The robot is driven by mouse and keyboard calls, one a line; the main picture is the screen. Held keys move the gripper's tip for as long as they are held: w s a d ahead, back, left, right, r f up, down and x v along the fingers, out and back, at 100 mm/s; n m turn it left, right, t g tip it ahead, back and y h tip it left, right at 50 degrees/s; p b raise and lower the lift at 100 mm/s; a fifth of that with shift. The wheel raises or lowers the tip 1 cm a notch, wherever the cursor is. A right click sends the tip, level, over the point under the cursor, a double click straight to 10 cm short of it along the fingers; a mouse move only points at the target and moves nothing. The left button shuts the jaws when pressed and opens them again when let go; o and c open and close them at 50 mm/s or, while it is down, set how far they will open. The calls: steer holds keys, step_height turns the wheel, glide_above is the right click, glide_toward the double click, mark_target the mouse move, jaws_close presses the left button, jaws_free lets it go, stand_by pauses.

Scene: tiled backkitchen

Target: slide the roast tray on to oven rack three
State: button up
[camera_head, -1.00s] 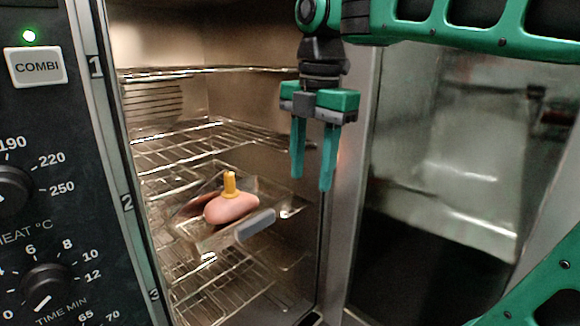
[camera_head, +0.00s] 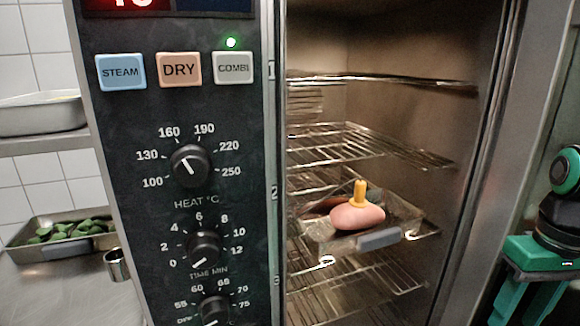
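The roast tray (camera_head: 317,229) is a shallow metal pan with a grey handle (camera_head: 379,239) facing the oven opening. A pink roast (camera_head: 357,216) with a yellow upright peg (camera_head: 360,192) lies in it. The tray is inside the open oven, at a level between the marks 2 (camera_head: 274,192) and 3 (camera_head: 277,282). I cannot tell exactly which rack bears it. A wire rack (camera_head: 385,285) shows below it. My gripper (camera_head: 525,308) is at the lower right, right of the tray and apart from it. Its fingers point down, spread and empty; their tips are cut off.
Another wire rack (camera_head: 350,143) is above the tray. The control panel (camera_head: 150,235) with knobs stands left of the opening. The oven's right frame (camera_head: 480,190) lies between tray and gripper. Far left, a pan of greens (camera_head: 62,243) and a metal cup (camera_head: 117,264) stand on a counter.

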steer(key=s+f+m, duration=0.1)
steer(key=s+d+f+m, duration=0.1)
steer(key=m, duration=0.1)
steer(key=s+f+m, duration=0.1)
steer(key=f+m, duration=0.1)
steer(key=shift+s+d, duration=0.25)
steer(key=shift+s, duration=0.15)
steer(key=shift+c, duration=0.5)
steer(key=shift+s+f+m, duration=0.2)
steer(key=shift+f+m, duration=0.05)
steer(key=shift+m, duration=0.05)
steer(key=c, duration=0.5)
jaws_close()
steer(key=n, duration=1)
glide_toward(387, 237)
steer(key=s+r, duration=0.1)
steer(key=s, duration=0.4)
steer(key=f, duration=0.3)
steer(key=w+f, duration=0.1)
steer(key=f, duration=0.2)
steer(key=w+f, duration=0.1)
steer(key=f, duration=0.2)
steer(key=shift+a+f, duration=0.25)
steer(key=shift+f, duration=0.15)
steer(key=shift+w+a+r, duration=0.1)
steer(key=shift+w+a, duration=0.15)
steer(key=shift+w, duration=0.55)
